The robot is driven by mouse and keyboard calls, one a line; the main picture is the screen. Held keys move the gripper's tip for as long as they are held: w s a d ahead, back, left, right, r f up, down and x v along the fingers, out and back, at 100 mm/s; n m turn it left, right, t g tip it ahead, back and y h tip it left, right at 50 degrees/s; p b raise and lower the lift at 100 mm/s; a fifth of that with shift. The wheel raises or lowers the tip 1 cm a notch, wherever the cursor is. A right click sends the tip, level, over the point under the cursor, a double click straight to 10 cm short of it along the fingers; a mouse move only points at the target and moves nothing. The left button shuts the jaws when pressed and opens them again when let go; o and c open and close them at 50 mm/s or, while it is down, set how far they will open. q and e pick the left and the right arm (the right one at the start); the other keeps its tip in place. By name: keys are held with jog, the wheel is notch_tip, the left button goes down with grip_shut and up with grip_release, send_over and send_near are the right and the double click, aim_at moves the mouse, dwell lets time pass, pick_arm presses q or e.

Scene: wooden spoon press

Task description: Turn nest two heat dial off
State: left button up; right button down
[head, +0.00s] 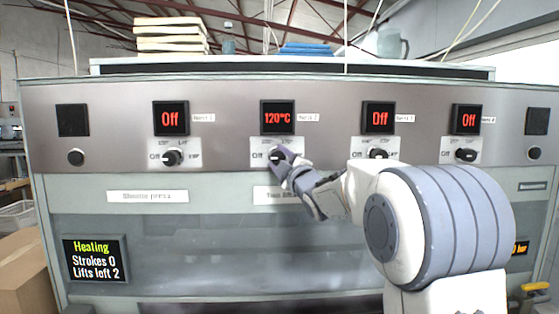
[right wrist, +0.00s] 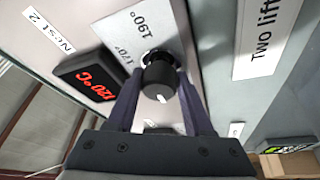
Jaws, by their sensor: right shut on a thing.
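The nest two heat dial (right wrist: 160,80) is a black round knob with a white mark on a pale plate. Its display (head: 277,118) above reads 120°C, and the display also shows in the right wrist view (right wrist: 88,76). My left gripper is not in view.
Similar dials for nest 1 (head: 172,158), nest 3 (head: 378,154) and nest 4 (head: 465,155) sit along the panel; their displays read Off. A status screen (head: 94,260) reads Heating, Strokes 0, Lifts left 2. A cardboard box (head: 28,272) stands at lower left.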

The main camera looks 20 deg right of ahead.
jog(key=shift+c, duration=1.5)
grip_release()
jog(key=b+v, duration=0.4)
jog(key=v, duration=0.6)
jog(key=shift+s, duration=0.25)
